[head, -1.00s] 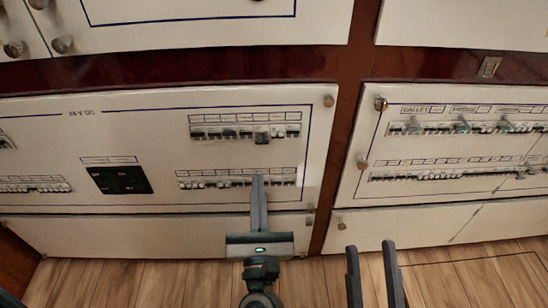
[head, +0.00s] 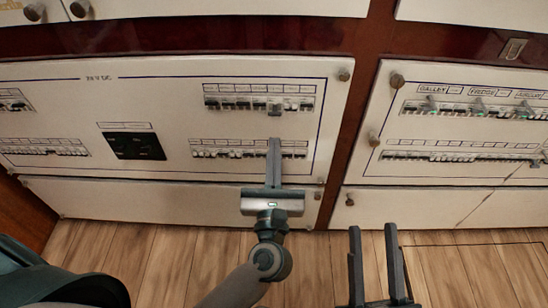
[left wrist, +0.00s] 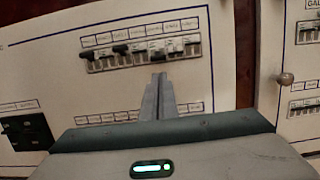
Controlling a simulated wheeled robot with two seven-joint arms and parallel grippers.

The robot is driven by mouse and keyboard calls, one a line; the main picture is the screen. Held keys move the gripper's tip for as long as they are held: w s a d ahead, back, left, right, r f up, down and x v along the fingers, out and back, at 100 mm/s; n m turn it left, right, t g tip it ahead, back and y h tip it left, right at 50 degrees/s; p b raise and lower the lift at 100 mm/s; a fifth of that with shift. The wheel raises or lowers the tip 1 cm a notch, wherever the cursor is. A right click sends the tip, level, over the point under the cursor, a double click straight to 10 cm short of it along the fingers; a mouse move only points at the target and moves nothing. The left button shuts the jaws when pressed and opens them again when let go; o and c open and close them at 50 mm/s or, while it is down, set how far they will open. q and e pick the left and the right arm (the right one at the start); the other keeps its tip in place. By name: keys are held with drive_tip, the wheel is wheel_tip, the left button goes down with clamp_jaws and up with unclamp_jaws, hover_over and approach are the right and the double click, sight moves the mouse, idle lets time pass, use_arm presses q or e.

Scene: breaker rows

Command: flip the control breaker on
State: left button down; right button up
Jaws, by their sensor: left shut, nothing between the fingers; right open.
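The left cream panel carries an upper breaker row (head: 258,103) and a lower breaker row (head: 248,154). Their small labels are too blurred to read, so I cannot tell which is the control breaker. My left gripper (head: 274,142) is shut and empty, its tips pointing up in front of the lower row and below the upper row. In the left wrist view its tips (left wrist: 159,77) lie just under a larger grey switch (left wrist: 157,50) in the upper row; contact cannot be told. The fingers hide part of the lower row. My right gripper (head: 373,232) is open and empty, low in front of the floor.
A right panel (head: 385,120) has more breaker rows, some with green lights, labelled GALLEY and FRIDGE. A black square unit (head: 134,146) sits left of the lower row. Round knobs (head: 344,75) stand out at panel corners. Wooden floor (head: 150,260) lies below.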

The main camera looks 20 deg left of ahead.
sight(275, 114)
use_arm(q)
drive_tip(key=shift+x, duration=3.15)
use_arm(e)
drive_tip(key=shift+w+f+g, duration=0.25)
drive_tip(key=shift+f+g, duration=0.05)
drive_tip(key=shift+w, duration=0.1)
